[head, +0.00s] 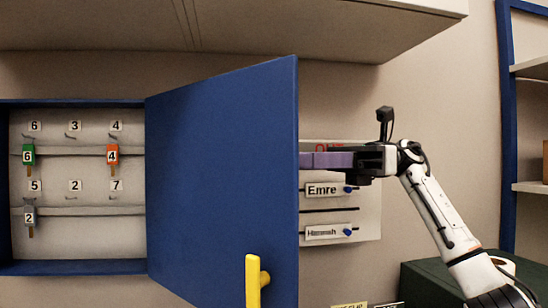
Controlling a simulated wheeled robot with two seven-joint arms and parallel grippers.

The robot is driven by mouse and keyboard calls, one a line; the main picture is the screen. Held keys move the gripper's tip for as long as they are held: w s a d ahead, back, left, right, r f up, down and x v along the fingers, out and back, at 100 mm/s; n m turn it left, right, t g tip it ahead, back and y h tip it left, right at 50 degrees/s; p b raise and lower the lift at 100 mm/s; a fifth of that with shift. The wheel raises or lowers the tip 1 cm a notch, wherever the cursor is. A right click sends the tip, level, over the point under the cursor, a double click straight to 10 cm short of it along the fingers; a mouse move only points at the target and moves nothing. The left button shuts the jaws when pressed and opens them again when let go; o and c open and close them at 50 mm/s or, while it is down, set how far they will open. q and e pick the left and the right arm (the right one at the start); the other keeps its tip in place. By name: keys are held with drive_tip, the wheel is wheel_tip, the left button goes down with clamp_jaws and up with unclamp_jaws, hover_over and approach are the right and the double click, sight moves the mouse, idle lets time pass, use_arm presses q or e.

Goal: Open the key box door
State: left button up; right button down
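The key box (75,268) is a blue frame on the wall at the left, with its pale interior showing. Its blue door (222,170) stands swung wide open, hinged on the box's right side. A yellow handle (254,280) is low near the door's free edge. My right gripper (310,160), with purple fingers, is at the right of the door's free edge, above the handle. The fingertips end at or behind that edge; contact and finger gap cannot be made out. My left gripper is not in view.
Numbered hooks hold a green key tag (28,155), an orange one (112,155) and a grey one (29,215). A name board (370,220) hangs behind the door. An overhead cabinet (250,25) is above; a blue shelf frame (507,120) is at right.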

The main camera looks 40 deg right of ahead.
drive_tip(key=shift+w, duration=0.15)
drive_tip(key=c, duration=1.9)
unclamp_jaws()
drive_tip(key=shift+w+a, duration=0.1)
drive_tip(key=shift+c, duration=0.2)
drive_tip(key=shift+o, duration=0.4)
drive_tip(key=shift+w+a, duration=0.1)
drive_tip(key=p+v, duration=0.1)
drive_tip(key=v, duration=0.9)
